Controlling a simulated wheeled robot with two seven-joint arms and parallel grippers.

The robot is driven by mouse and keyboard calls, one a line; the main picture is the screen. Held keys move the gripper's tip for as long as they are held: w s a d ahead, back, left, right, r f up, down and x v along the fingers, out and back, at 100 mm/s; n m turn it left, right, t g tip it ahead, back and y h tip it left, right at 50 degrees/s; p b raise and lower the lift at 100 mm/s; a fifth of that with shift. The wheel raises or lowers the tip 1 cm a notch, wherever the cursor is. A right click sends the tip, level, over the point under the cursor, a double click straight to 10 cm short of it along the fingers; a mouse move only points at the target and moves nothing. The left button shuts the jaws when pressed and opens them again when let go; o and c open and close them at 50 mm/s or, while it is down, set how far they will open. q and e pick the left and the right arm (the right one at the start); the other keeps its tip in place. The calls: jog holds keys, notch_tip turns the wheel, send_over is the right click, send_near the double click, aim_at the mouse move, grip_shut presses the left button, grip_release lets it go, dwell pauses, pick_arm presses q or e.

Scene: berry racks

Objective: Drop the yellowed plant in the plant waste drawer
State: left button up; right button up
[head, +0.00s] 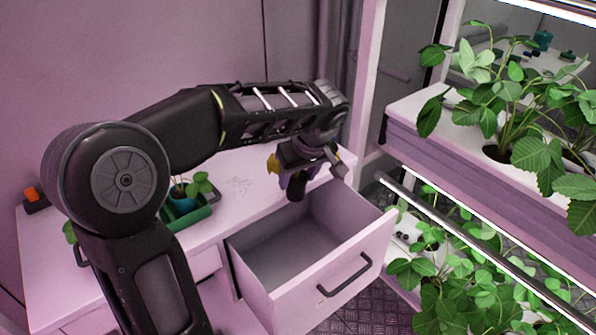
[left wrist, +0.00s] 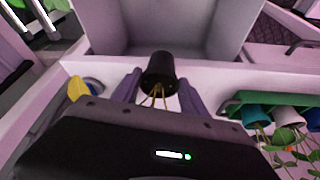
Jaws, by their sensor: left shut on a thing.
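My left gripper (head: 297,178) is shut on the yellowed plant, whose small black pot (left wrist: 159,72) shows between the fingers in the left wrist view. Thin yellow-brown stems run from the pot toward the gripper body, and the leaves are mostly hidden. In the head view the dark pot (head: 296,190) hangs below the gripper, by the back edge of the open drawer. The drawer (head: 345,268) is pulled out from the white counter and its visible inside looks empty. It also shows at the top of the left wrist view (left wrist: 230,22). My right gripper is not in view.
A green tray (head: 190,219) with a blue-potted seedling stands on the counter (head: 240,178), left of the drawer. Racks of green plants (head: 490,110) stand at the right, with a metal rail (head: 480,240) near the drawer.

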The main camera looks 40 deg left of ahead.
pick_arm(q)
jog(key=shift+f+b, duration=0.3)
jog(key=shift+f, duration=0.55)
jog(key=shift+s+f, duration=0.1)
jog(key=shift+d+f, duration=0.1)
jog(key=shift+c, duration=0.7)
jog(key=o, duration=1.2)
jog(key=shift+o, duration=0.8)
jog(key=shift+f, duration=0.1)
jog(key=o, duration=0.3)
